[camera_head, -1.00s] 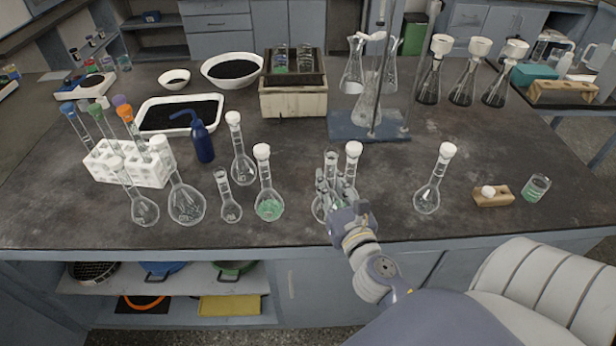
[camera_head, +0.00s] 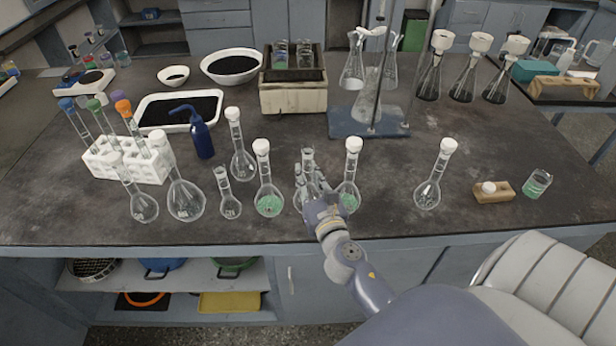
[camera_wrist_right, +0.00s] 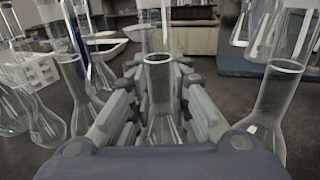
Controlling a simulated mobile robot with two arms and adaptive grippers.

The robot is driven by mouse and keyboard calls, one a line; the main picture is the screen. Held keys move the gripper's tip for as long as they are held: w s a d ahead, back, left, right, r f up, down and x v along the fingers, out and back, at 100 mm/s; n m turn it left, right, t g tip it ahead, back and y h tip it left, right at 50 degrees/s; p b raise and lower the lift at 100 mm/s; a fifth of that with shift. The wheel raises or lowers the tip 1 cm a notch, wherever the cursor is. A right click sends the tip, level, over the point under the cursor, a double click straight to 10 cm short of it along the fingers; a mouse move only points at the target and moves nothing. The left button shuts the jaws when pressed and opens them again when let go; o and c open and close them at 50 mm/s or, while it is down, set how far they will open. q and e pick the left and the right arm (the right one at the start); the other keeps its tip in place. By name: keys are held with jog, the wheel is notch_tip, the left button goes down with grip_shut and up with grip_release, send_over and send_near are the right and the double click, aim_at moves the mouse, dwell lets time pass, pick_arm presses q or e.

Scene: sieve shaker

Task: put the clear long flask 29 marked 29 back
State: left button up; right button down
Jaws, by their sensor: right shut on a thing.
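A clear long-necked flask without a stopper (camera_head: 307,158) stands upright between the fingers of my right gripper (camera_head: 312,184) near the table's front. In the right wrist view the flask's open neck (camera_wrist_right: 158,75) shows between the fingers of the gripper (camera_wrist_right: 158,115), which is shut on it. The gripper hides most of its bulb, so I cannot read its mark or tell whether its base touches the table. My left gripper is not in view.
A stoppered flask with green contents (camera_head: 347,195) stands close on the right, another (camera_head: 268,203) on the left. A small open flask (camera_head: 229,207) and a larger stoppered flask (camera_head: 186,200) stand farther left. Bare table lies right, before another stoppered flask (camera_head: 428,192).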

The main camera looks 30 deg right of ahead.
jog(key=shift+f, duration=0.15)
jog(key=c, duration=1.5)
grip_release()
jog(key=shift+r, duration=0.2)
jog(key=b+v, duration=0.4)
jog(key=v, duration=0.8)
